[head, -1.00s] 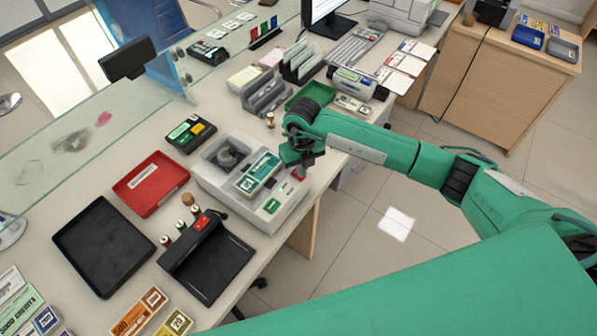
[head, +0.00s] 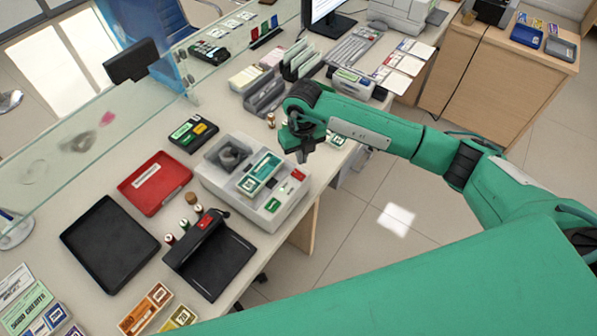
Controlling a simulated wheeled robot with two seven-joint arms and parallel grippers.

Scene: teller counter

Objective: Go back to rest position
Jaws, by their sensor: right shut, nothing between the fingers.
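My right arm reaches in from the right side of the head view. My right gripper (head: 303,157) is shut and empty, just above the far right edge of a light grey machine (head: 265,212) with compartments. A small red item (head: 298,175) sits on the machine's top near the gripper, apart from it. A green and white banknote bundle (head: 261,173) lies in the middle compartment. My left gripper is not in view.
A red tray (head: 155,185), a black tray (head: 108,243) and a black device (head: 210,255) stand on the counter at left. A green tray's place is hidden behind my arm. A glass screen (head: 90,130) runs along the far side. Open floor (head: 350,240) lies right of the counter.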

